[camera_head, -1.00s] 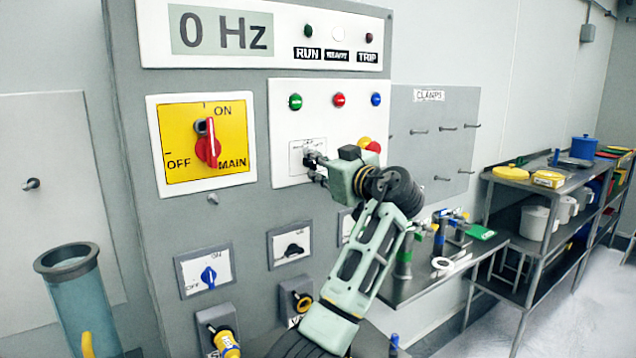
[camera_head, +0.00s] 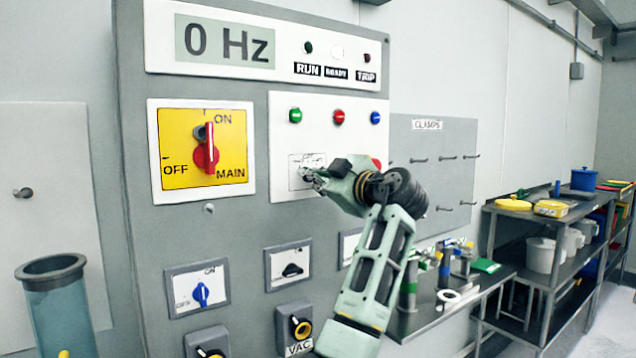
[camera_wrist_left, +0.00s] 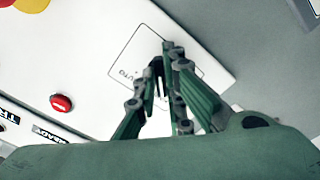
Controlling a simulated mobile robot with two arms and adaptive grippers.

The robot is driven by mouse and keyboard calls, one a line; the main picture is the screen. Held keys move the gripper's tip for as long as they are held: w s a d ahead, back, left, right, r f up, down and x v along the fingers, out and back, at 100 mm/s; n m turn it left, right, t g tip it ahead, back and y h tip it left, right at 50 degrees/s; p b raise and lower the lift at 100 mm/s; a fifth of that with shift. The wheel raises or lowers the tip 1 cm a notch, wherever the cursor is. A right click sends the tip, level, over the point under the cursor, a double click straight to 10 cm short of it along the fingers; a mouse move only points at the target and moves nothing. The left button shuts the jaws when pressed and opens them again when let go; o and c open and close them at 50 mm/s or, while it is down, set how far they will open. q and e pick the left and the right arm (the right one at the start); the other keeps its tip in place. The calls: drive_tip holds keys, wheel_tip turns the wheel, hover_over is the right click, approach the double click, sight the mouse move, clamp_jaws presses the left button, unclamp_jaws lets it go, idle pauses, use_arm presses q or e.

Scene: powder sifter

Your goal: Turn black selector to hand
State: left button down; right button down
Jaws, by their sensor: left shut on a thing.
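The black selector (camera_wrist_left: 157,67) is on a small outlined square label on the white panel, and my fingers hide most of it. In the head view its label (camera_head: 299,160) shows just above my left gripper (camera_head: 312,178). My left gripper also shows in the left wrist view (camera_wrist_left: 165,68), with its fingertips closed at the selector. It is shut on the selector, tilted relative to the label. Part of the word "AUTO" shows beside the fingers. Which way the knob points cannot be told. My right gripper is not in view.
Green (camera_head: 295,115), red (camera_head: 339,117) and blue (camera_head: 376,118) buttons sit above the selector. The red main switch (camera_head: 206,157) is to its left. Another black knob (camera_head: 292,270) is below. A clamp board (camera_head: 440,170) and loaded shelves (camera_head: 520,215) stand at the right.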

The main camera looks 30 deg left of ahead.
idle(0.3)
use_arm(q)
drive_tip(key=c, duration=1.8)
unclamp_jaws()
drive_tip(key=shift+c, duration=0.2)
drive_tip(key=v, duration=1.2)
drive_tip(key=shift+w, duration=0.1)
